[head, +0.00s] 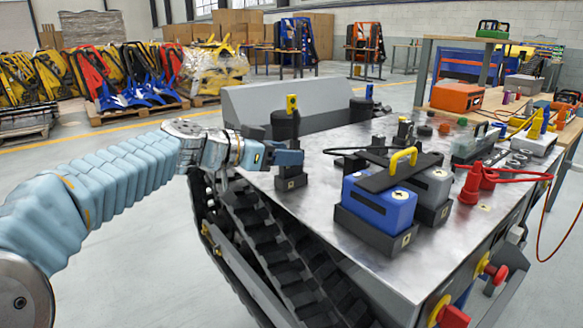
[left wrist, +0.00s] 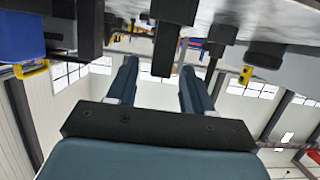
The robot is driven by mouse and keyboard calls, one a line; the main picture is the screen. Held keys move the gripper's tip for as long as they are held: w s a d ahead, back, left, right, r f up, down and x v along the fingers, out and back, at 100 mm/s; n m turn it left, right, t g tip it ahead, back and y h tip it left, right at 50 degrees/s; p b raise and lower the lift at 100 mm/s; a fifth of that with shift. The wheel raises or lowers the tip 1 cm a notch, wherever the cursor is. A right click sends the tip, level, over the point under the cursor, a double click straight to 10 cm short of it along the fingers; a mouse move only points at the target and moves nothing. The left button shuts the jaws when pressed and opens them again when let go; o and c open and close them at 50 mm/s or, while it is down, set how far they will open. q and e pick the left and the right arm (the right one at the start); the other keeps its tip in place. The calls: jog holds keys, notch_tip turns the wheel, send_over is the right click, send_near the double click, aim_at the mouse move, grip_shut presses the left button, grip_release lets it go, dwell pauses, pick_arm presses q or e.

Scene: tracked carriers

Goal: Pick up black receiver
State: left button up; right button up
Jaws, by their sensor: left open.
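What looks like the black receiver (head: 291,171) is a slim dark block. It stands upright in a black holder with a yellow label, at the near left edge of the metal deck. My left gripper (head: 287,157) is level at its upper part and partly hides it. In the left wrist view, which is upside down, the receiver (left wrist: 164,52) hangs from the top of the picture between the two open blue-grey fingers (left wrist: 160,72). I cannot tell whether a finger touches it. My right gripper is not in view.
The metal deck (head: 300,215) belongs to a tracked carrier with black tracks (head: 262,235). A blue battery-like box (head: 379,203) with a black bar and yellow handle (head: 403,160) stands to the right. Black cylinders (head: 285,125) stand behind the receiver. Red clamps (head: 472,182) lie farther right.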

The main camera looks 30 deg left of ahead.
pick_arm(q)
jog(key=x, duration=0.4)
jog(key=shift+d+f+p, duration=0.1)
jog(key=shift+f+p, duration=0.05)
jog(key=shift+p, duration=0.2)
grip_shut()
